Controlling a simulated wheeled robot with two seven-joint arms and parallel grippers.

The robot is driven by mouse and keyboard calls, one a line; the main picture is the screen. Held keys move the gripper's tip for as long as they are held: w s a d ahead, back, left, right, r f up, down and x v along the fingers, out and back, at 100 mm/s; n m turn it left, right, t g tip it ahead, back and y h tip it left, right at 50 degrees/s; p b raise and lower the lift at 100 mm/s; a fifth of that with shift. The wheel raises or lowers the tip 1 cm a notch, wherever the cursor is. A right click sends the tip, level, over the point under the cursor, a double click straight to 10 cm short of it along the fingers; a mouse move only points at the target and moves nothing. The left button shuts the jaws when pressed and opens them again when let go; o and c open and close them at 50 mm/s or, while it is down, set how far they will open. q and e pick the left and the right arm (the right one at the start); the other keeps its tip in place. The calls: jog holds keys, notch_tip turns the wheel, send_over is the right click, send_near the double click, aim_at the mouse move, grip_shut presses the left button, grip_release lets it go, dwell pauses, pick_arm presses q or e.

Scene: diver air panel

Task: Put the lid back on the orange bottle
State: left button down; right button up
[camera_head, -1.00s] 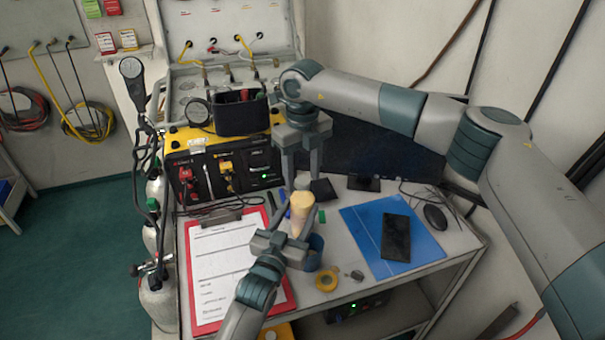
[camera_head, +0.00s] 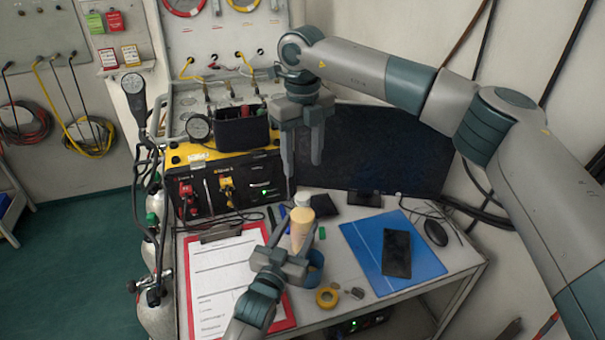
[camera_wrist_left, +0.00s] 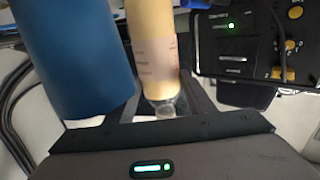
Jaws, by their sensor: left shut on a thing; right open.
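The pale orange bottle (camera_head: 301,238) is roughly upright above the desk's front part. My left gripper (camera_head: 291,252) is shut on it low on its side. In the left wrist view the bottle (camera_wrist_left: 155,50) shows a pale label and a clear end near the palm. My right gripper (camera_head: 303,180) is open and points down, above and behind the bottle, with nothing visible between its fingers. A small whitish object (camera_head: 302,199) shows just behind the bottle's top; I cannot tell whether it is the lid.
A blue cup (camera_head: 315,270) stands close beside the bottle. A yellow tape ring (camera_head: 327,298) and small pieces lie in front. A red clipboard (camera_head: 287,308) is left; a blue folder (camera_head: 425,262) with a dark phone (camera_head: 396,254) is right. The monitor (camera_head: 385,150) stands behind.

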pick_arm(q)
jog(key=shift+f, duration=0.1)
pick_arm(e)
jog(key=shift+r, duration=1.25)
pick_arm(q)
jog(key=c, duration=0.7)
grip_release()
jog(key=shift+c, duration=0.2)
jog(key=shift+s, duration=0.1)
pick_arm(e)
jog(key=shift+f, duration=0.1)
pick_arm(q)
jog(key=shift+s+a, duration=0.3)
jog(key=shift+s, duration=0.3)
pick_arm(e)
notch_tip(320, 180, down, 4)
jog(key=b, duration=0.4)
pick_arm(q)
jog(key=v, duration=1.5)
jog(key=shift+s, duration=0.4)
pick_arm(e)
jog(key=shift+f, duration=0.1)
pick_arm(q)
jog(key=shift+a, duration=0.15)
